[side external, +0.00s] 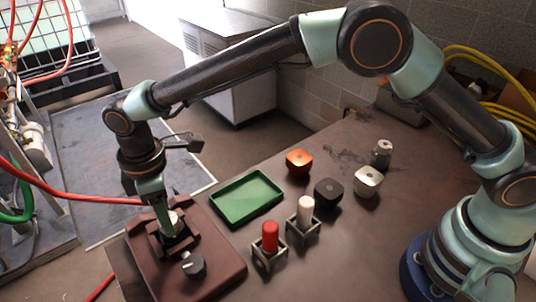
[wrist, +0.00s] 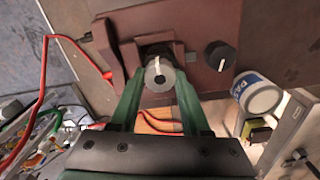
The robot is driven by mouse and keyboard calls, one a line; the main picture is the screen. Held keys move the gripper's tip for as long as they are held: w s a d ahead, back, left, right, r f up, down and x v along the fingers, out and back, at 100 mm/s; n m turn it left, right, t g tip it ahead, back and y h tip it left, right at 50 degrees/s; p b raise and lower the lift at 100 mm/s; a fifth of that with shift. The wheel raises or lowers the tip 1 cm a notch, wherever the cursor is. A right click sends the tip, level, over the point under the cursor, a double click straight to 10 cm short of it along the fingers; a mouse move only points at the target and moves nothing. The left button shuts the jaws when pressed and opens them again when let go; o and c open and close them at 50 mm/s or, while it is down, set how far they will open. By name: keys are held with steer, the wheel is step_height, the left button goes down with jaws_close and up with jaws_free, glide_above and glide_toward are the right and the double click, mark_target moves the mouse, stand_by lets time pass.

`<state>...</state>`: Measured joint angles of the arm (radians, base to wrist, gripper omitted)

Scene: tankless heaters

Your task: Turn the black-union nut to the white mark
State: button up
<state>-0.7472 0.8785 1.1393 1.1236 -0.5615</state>
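A brown fixture (side external: 215,235) stands at the left end of the table. It bears a dark fitting with a round grey end (wrist: 159,74) that has a white line on it; I take this fitting to be the black-union nut. The white line points roughly up in the wrist view. My gripper (side external: 170,222) points down over the fixture. In the wrist view its green fingers (wrist: 159,80) lie on both sides of the fitting. Whether they touch it cannot be told. A black knob with a white line (side external: 194,266) sits on the same fixture and shows in the wrist view (wrist: 219,55).
A green tray (side external: 247,199) lies right of the fixture. Red (side external: 270,237) and white (side external: 305,208) pegs stand in small holders. A red hose (side external: 80,194) runs at left.

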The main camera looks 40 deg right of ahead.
jaws_close()
steer(key=shift+m, duration=0.3)
steer(key=m, duration=1.9)
stand_by(0.4)
